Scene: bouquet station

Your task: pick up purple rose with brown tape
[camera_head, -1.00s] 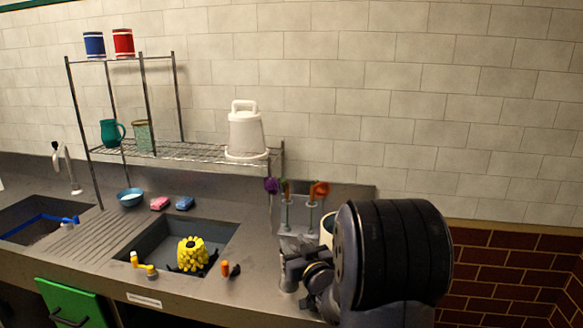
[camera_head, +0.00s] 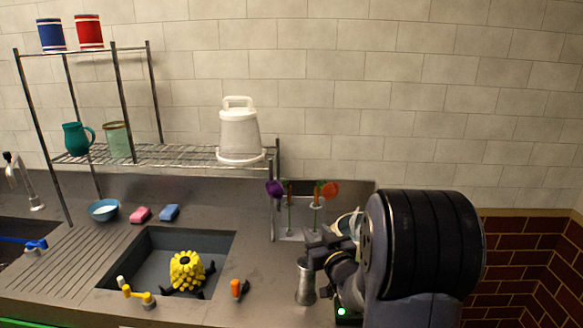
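A purple rose (camera_head: 275,188) stands upright on a thin stem at the back of the counter, just right of the shelf's front post. A small brown-orange piece (camera_head: 290,190) shows beside it, but I cannot tell whether it is tape on its stem. An orange flower (camera_head: 331,190) stands to its right. My gripper (camera_head: 325,262) is low over the counter, in front of and to the right of the purple rose and apart from it. Its fingers are too small and dark to read. My large dark arm link hides what is behind it on the right.
A metal cylinder (camera_head: 306,283) stands beside my gripper. A sink (camera_head: 142,262) with a yellow spiky object (camera_head: 187,270) lies left. An orange-topped item (camera_head: 237,289) stands between. The wire shelf (camera_head: 185,155) with a white container (camera_head: 240,132) rises behind.

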